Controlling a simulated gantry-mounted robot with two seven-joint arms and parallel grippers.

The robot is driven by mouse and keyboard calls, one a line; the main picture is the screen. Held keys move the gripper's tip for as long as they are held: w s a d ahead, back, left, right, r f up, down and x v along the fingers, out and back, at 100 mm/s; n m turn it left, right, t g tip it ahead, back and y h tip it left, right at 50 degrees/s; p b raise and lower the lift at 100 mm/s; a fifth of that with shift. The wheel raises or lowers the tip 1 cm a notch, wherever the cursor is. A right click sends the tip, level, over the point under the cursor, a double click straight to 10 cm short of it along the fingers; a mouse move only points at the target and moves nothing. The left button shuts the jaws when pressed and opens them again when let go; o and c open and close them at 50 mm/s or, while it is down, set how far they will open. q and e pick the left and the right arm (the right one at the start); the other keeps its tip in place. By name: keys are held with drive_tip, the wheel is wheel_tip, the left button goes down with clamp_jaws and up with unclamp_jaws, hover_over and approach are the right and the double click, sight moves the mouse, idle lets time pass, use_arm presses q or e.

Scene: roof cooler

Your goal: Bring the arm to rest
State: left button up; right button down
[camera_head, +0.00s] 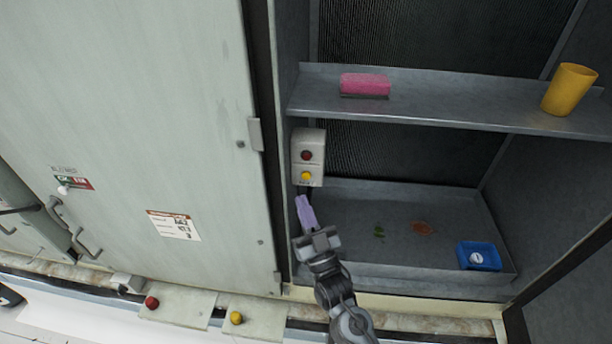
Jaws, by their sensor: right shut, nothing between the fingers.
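My right arm comes up from the bottom of the head view. Its gripper (306,212), with light purple fingers, is shut and empty. It is at the left side of the cooler's opening, just below a small control box (308,157) with a red button and a yellow button. I cannot tell whether the fingertips touch the box or the wall. My left gripper is not in view.
A shelf (440,115) holds a pink block (365,85) and a yellow cup (568,90). The lower tray (350,215) holds a blue container (479,256) and green and reddish-brown patches. A large pale door panel (130,120) stands left. Red and yellow knobs sit below it.

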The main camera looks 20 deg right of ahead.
drive_tip(key=s+d+f+n+g+y+p, duration=0.15)
drive_tip(key=s+f+g+p, duration=0.35)
drive_tip(key=s+f+g, duration=0.6)
drive_tip(key=s+d+f+g+h, duration=0.1)
drive_tip(key=s+f+g, duration=0.2)
drive_tip(key=s, duration=0.7)
drive_tip(key=s+d+f+g+h+p, duration=0.1)
drive_tip(key=s+f+g, duration=0.2)
drive_tip(key=s+g, duration=0.4)
drive_tip(key=s, duration=0.3)
drive_tip(key=shift+s+d+g, duration=0.2)
drive_tip(key=shift+d+g, duration=0.1)
drive_tip(key=shift+d, duration=0.1)
drive_tip(key=c, duration=1.8)
unclamp_jaws()
